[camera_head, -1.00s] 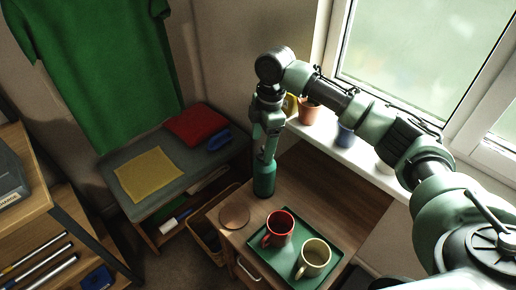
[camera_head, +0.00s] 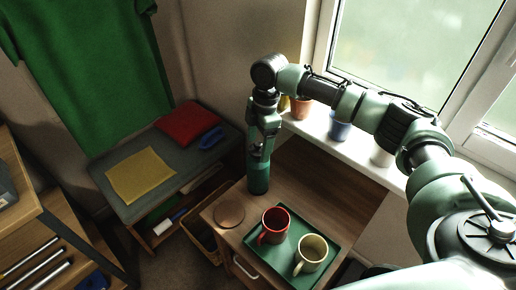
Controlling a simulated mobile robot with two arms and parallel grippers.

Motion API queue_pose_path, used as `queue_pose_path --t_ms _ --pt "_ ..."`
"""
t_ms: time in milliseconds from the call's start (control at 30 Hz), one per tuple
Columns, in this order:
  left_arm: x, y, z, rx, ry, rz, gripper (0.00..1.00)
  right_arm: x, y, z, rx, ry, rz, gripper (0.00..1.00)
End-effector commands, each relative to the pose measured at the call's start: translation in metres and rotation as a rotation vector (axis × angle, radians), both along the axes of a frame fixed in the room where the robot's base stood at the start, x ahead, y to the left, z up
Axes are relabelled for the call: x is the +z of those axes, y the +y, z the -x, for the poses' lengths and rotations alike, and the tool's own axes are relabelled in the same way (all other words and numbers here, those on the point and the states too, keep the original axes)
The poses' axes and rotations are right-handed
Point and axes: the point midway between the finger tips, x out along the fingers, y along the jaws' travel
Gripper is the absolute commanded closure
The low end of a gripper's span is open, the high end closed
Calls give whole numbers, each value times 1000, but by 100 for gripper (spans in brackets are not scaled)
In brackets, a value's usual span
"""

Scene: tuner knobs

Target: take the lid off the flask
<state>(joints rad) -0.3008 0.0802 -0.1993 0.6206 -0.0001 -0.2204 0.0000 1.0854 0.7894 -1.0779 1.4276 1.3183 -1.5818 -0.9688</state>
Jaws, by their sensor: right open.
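The flask (camera_head: 258,178) is a dark teal cylinder standing upright on the wooden cabinet top, near its back left edge. My right gripper (camera_head: 260,152) points down directly over it, with its fingers at the flask's upper end. The jaws are open. The gripper covers the top of the flask, so I cannot make out the lid or tell whether the fingers touch it. My left gripper is not in view.
A green tray (camera_head: 255,243) holds a red mug (camera_head: 274,226) and a cream mug (camera_head: 311,254). A round brown coaster (camera_head: 229,214) lies in front of the flask. Pots (camera_head: 340,128) line the windowsill behind. The cabinet top right of the flask is clear.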

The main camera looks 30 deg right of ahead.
Motion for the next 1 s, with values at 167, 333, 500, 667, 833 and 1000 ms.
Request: queue_pose_path --t_ms 167,333,500,667,833,1000 --pt "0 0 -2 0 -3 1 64 0 0 0 0 0 0 40" --pt "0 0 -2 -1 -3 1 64 0 0 0 0 0 -1 87" --pt "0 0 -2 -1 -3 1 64 1 0 0 1 -1 -1 91" --pt "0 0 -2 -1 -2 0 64 1 0 0 1 -1 -1 91" --pt "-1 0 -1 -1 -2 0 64 6 1 -1 1 -3 -2 91" --pt "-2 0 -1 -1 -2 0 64 24 1 -1 1 -3 -2 91"
